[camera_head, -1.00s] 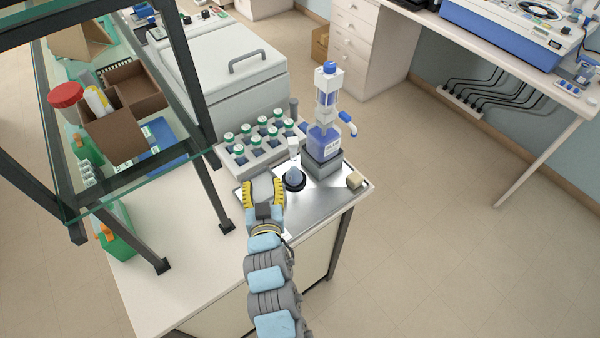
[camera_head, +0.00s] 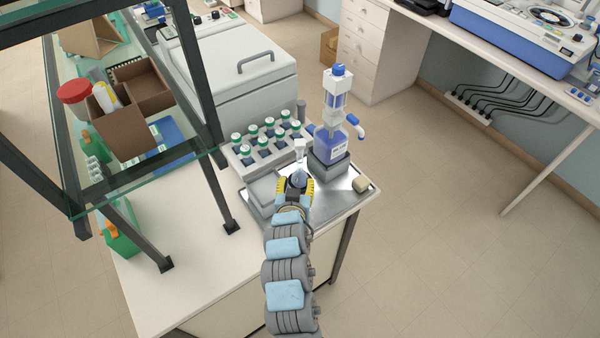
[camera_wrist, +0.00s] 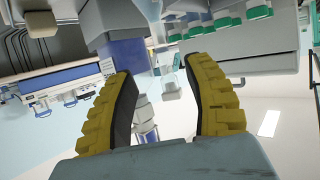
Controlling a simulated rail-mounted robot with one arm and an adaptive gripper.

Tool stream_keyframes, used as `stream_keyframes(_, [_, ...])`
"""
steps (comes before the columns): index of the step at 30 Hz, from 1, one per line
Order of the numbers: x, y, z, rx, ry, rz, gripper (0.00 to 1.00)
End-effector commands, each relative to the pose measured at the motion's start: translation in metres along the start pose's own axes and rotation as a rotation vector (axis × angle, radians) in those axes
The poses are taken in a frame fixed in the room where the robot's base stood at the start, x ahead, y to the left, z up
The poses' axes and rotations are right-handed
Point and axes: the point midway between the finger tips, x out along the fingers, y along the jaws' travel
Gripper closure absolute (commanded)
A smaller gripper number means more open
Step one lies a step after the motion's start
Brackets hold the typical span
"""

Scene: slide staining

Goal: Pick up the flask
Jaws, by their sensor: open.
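The flask (camera_head: 299,177) is a small clear vessel with bluish contents and a narrow neck widening at the top. It stands upright on the metal tray (camera_head: 344,192). My gripper (camera_head: 296,186) is open, its yellow-padded fingers on either side of the flask's lower body in the head view. I cannot tell whether the pads touch it. In the upside-down wrist view, the flask's clear neck (camera_wrist: 171,84) shows between and beyond the spread fingers (camera_wrist: 168,100). The dark round base seen under the flask earlier is now mostly hidden by the gripper.
A blue dispenser bottle (camera_head: 332,140) stands on a grey block just right of the flask. A rack of green-capped bottles (camera_head: 266,153) is behind. A beige block (camera_head: 361,184) lies at the tray's right. A glass shelf frame (camera_head: 200,150) rises at left.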

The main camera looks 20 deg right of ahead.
Motion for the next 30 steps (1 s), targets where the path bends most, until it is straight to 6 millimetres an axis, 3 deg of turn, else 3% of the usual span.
stream_keyframes(15, [0.056,0.0,0.001,0.0,-0.001,0.0,0.48])
stream_keyframes(30, [0.077,0.001,0.0,0.0,-0.002,0.001,0.48])
